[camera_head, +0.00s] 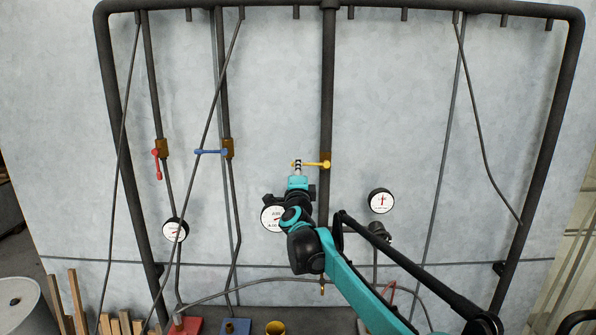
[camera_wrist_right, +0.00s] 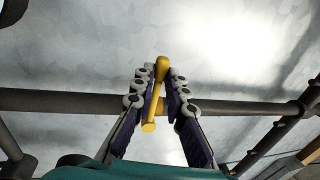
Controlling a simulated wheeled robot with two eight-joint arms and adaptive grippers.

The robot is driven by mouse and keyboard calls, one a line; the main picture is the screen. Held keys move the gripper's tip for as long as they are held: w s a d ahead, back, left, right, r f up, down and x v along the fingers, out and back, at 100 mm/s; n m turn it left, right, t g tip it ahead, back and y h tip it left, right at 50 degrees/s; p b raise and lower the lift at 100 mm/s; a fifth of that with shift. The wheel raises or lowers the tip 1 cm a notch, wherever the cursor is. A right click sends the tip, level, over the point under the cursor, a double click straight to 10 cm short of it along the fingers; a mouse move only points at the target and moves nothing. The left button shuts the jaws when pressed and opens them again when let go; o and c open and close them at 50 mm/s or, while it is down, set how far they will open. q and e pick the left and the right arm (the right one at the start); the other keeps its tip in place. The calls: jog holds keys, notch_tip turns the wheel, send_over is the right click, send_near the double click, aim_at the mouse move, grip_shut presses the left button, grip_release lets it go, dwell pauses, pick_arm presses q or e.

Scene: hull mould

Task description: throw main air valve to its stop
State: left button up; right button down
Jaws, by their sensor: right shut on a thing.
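The yellow valve lever (camera_head: 311,164) sits on the thick central vertical pipe and points left, about level. My right gripper (camera_head: 298,165) is at the lever's left end, shut on it. In the right wrist view the yellow lever (camera_wrist_right: 155,100) lies between the two fingers of my right gripper (camera_wrist_right: 163,73). The fingers partly hide the lever in the head view. No label on this valve can be read. My left gripper is not in view.
A blue lever (camera_head: 210,152) is level and a red lever (camera_head: 158,165) hangs down on pipes to the left. A round gauge (camera_head: 271,219) is partly hidden behind my right arm. Another gauge (camera_head: 381,201) is to the right. Thin hoses cross the wall.

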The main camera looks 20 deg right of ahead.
dwell(0.3)
jog(key=c, duration=1.5)
grip_release()
jog(key=shift+c, duration=0.2)
jog(key=v, duration=1.2)
